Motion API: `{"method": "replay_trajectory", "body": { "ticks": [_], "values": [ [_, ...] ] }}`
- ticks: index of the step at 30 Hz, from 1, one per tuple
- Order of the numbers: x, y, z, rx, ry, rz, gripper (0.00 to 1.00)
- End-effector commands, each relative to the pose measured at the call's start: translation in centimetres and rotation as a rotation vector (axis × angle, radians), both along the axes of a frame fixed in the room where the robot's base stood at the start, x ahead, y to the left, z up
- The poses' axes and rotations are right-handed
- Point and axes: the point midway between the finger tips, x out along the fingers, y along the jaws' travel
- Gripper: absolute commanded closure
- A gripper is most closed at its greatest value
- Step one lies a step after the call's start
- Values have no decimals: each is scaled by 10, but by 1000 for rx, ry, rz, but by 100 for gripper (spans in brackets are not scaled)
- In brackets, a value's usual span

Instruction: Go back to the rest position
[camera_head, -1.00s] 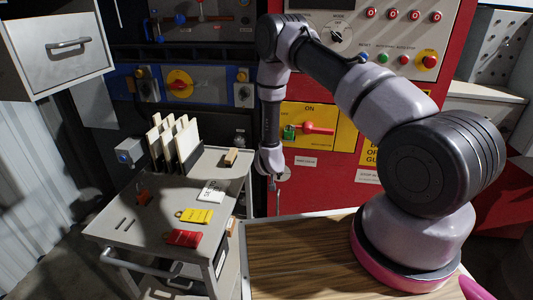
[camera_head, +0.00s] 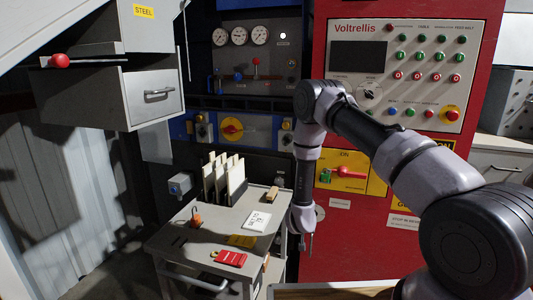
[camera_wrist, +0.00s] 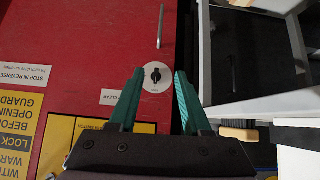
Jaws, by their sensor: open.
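My gripper (camera_head: 304,240) hangs pointing down at the right edge of the grey cart, in front of the red machine. In the wrist view its two green-padded fingers (camera_wrist: 152,103) are apart, with nothing between them. Behind the gap a black key switch on a round white plate (camera_wrist: 156,77) shows on the red panel. My arm reaches in from the lower right with its elbow raised.
The grey cart (camera_head: 185,238) carries upright dividers (camera_head: 222,180), a white tag (camera_head: 257,221), a yellow tag (camera_head: 241,240) and a red tag (camera_head: 230,258). The red machine (camera_head: 345,240) stands close behind my gripper. A grey drawer (camera_head: 155,95) juts out upper left.

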Motion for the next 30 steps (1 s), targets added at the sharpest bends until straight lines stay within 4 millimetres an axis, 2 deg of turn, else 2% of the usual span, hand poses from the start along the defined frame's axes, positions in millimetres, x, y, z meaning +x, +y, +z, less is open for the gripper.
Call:
{"method": "replay_trajectory", "body": {
  "ticks": [1,11,17,20,23,26,30],
  "values": [
    [5,1,9,9,-6,-2,52],
    [19,5,49,66,-2,-6,52],
    [30,8,95,124,1,-8,52],
    [36,9,125,160,2,-7,52],
    [40,10,165,203,3,-2,52],
    [40,8,218,256,6,6,52],
    [28,2,291,322,17,26,52]
  ]
}}
